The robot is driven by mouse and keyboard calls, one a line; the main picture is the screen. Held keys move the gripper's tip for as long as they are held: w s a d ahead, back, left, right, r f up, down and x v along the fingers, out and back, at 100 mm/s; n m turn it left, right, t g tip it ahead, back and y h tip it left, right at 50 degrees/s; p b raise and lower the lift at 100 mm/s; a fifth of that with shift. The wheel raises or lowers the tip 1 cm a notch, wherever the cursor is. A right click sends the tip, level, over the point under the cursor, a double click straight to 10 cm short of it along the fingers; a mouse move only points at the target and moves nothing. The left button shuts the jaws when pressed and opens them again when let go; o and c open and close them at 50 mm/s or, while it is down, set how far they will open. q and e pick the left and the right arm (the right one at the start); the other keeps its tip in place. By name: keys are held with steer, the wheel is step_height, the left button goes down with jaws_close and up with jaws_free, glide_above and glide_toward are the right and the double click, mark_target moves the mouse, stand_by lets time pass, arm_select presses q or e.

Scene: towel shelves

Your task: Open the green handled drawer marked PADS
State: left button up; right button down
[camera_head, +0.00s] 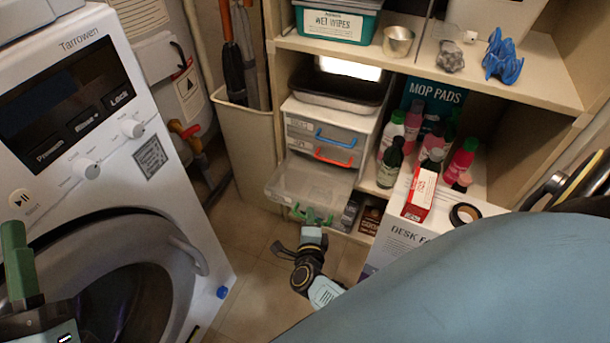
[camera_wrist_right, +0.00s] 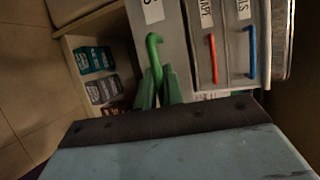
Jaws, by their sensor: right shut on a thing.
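The drawer with the green handle (camera_wrist_right: 153,48) is the lowest of the drawer unit in the head view. It stands pulled out, and its pale open tray (camera_head: 308,182) shows from above. In the wrist view its label is cut off, with only an end letter showing. My right gripper (camera_head: 313,222) is shut on the green handle at the drawer front, its green fingers on the bar. My left gripper (camera_head: 16,262) is partly in view at the left edge; one green finger shows upright, so its opening is unclear.
Closed drawers with a blue handle (camera_head: 337,141) and an orange-red handle (camera_head: 333,158) sit above. The washing machine (camera_head: 150,190) stands left. Bottles (camera_head: 391,160) and a white box (camera_head: 392,240) are at right. Small boxes (camera_head: 371,218) lie beside the drawer; floor shows in front.

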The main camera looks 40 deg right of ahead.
arm_select(q)
steer(key=shift+w+f+g, duration=0.2)
steer(key=shift+f+g, duration=0.05)
steer(key=shift+g, duration=0.05)
arm_select(e)
steer(key=shift+s+a, duration=0.35)
steer(key=shift+a, duration=0.35)
steer(key=shift+s+a, duration=0.4)
steer(key=shift+a, duration=0.25)
steer(key=shift+s+a, duration=0.35)
steer(key=shift+a, duration=0.35)
steer(key=c, duration=1.5)
jaws_free()
steer(key=shift+d, duration=0.1)
